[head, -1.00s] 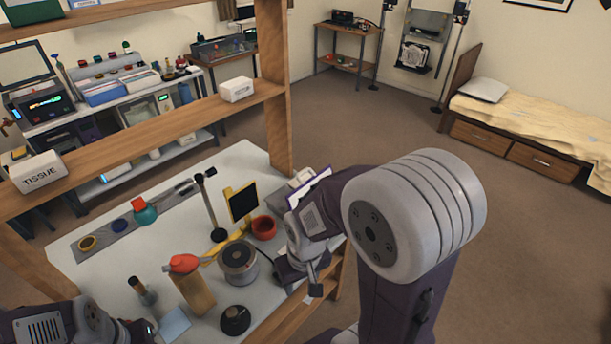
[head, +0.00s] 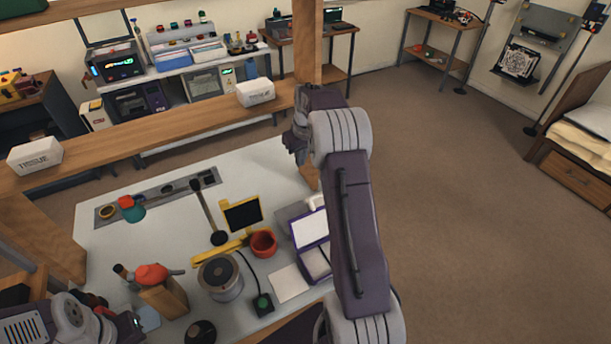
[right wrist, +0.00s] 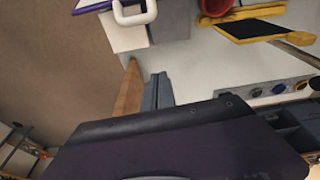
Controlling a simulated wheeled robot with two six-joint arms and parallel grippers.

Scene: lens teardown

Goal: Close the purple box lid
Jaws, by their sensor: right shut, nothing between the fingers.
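The purple box (head: 316,263) sits at the right edge of the white table, partly hidden behind my right arm. Its lid (head: 309,229) stands open and tilted back, with its pale inner face showing. In the right wrist view a purple-edged white panel (right wrist: 90,5), seemingly the lid, is cut off at the top. My right gripper (head: 291,148) is shut and empty, beyond the box near the shelf post, apart from the lid. It also shows in the right wrist view (right wrist: 157,92). My left gripper (head: 137,321) is at the lower left, too small to read.
A red bowl (head: 263,243), a yellow stand with a black panel (head: 242,214) and a grey spool (head: 220,278) stand left of the box. A wooden shelf (head: 180,122) with tissue boxes crosses behind the table. A white handle (right wrist: 133,12) shows in the right wrist view.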

